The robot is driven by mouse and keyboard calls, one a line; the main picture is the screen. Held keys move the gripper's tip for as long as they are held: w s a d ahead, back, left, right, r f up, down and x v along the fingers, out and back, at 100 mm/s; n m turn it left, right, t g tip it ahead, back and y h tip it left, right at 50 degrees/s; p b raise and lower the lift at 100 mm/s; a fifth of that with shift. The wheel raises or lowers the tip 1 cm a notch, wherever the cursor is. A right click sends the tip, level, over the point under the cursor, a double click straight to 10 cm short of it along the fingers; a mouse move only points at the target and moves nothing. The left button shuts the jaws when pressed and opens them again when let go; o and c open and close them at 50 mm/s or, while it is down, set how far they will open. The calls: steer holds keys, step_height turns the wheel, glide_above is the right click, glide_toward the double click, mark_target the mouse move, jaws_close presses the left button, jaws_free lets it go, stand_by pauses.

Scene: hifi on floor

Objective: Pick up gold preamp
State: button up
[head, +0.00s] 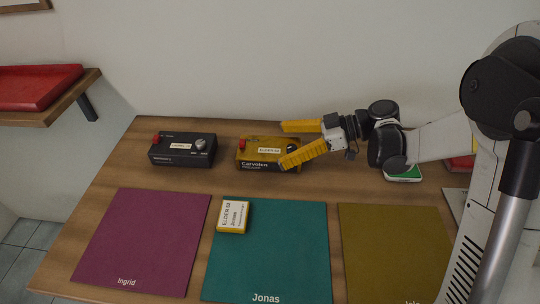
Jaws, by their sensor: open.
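The gold preamp (256,161) is a small gold box with a red part at its left end and the label "Carvolen" on its front. It sits on the wooden table behind the teal mat. My gripper (283,144) has two yellow fingers and comes in from the right. The fingers are spread open, one toward the back of the preamp and one over its front right corner. The right end of the preamp is partly hidden by the fingers. I cannot tell whether the fingers touch it.
A black preamp (182,149) stands to the left. A yellow-and-white box (233,216) lies on the teal Jonas mat (268,262). A purple Ingrid mat (140,240) and an olive mat (392,255) flank it. A green-and-white item (403,175) lies under my wrist. A shelf holds a red tray (38,87).

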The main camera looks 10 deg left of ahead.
mark_target(268, 147)
steer(key=b+x, duration=0.1)
steer(key=x, duration=0.3)
steer(key=shift+a+f+b, duration=0.15)
steer(key=shift+f+b, duration=0.05)
steer(key=shift+b, duration=0.2)
steer(key=shift+w+r, duration=0.1)
steer(key=c, duration=1.3)
